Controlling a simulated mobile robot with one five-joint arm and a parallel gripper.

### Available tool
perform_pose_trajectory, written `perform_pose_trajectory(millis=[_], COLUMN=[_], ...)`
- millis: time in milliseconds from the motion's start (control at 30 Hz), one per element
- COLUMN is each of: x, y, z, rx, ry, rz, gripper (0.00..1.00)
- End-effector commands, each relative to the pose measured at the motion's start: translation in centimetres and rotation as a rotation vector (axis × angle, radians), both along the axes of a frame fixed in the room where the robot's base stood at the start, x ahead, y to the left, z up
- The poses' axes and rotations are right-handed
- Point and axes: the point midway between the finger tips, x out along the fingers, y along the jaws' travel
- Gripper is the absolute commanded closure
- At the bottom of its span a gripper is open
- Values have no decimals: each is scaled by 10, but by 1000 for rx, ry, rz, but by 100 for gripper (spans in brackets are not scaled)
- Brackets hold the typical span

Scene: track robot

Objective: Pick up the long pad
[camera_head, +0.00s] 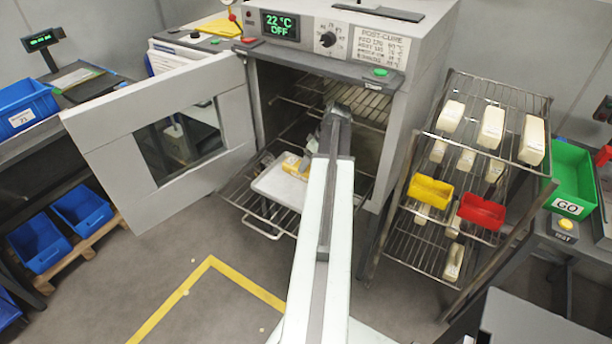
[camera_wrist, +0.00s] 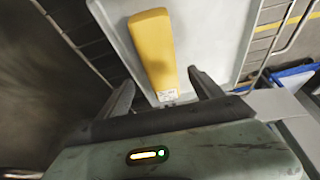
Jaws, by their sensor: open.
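The long pad (camera_wrist: 154,48) is yellow with rounded ends and a small printed label at its near end. It lies on a pale tray (camera_wrist: 225,30) in the wrist view. In the head view, part of the yellow pad (camera_head: 291,167) shows on the tray (camera_head: 273,190) at the oven mouth; my arm hides the rest. My gripper (camera_wrist: 160,78) is open and empty. Its fingers stand either side of the pad's labelled end, apart from it. I cannot tell the height gap.
The oven (camera_head: 400,75) has its door (camera_head: 95,125) swung open to the left. The tray rests on a pulled-out wire rack (camera_head: 240,195). A wire shelf (camera_head: 455,85) with several cream blocks and yellow and red bins stands at right, beside a green bin (camera_head: 572,175).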

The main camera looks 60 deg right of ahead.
Motion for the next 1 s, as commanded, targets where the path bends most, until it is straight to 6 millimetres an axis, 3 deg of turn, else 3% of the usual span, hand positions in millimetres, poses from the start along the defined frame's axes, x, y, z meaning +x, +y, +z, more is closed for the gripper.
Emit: perform_pose_trajectory(millis=[33,233,500,733,767,1000], x=[2,5,21,22,22,22], y=[0,0,1,1,1,1], z=[-11,-16,-58,-55,-55,-55], rx=[0,0,0,0,0,0], ry=[0,1,1,1,1,1], rz=[0,0,-1,-2,-2,-3], gripper=[24,24,24,24,26,91])
